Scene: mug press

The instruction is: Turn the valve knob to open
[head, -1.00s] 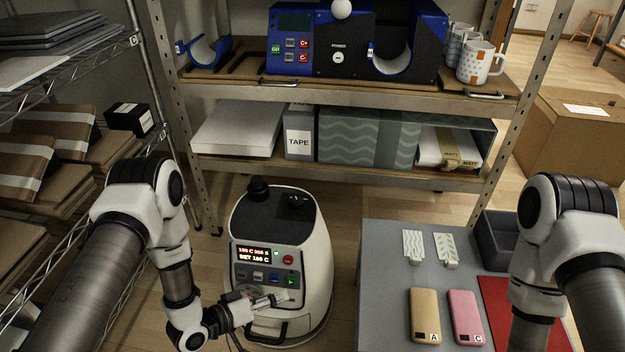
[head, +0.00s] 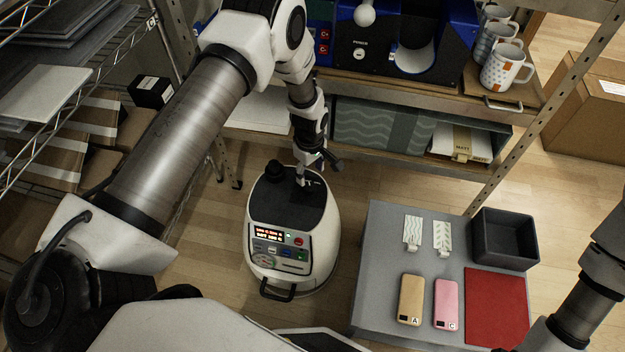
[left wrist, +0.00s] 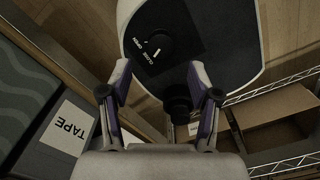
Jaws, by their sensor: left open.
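A white rounded machine (head: 252,225) with a black top stands on the floor. In the left wrist view, the round black valve knob (left wrist: 168,38) sits on that top, with a white mark on it and OPEN and CLOSE lettering beside it. In the head view my left gripper (head: 302,183) is over the right part of the top and hides the knob. Its two fingers (left wrist: 159,72) are spread and empty, with the knob just beyond their tips. I cannot tell whether they touch it. My right arm shows at the right edge; its gripper is out of view.
A black cap (head: 274,170) stands up beside the knob. The shelf rack (head: 470,95) is close behind the machine. A grey table (head: 385,245) with phones, tags, a red mat and a dark bin (head: 503,240) stands to the right.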

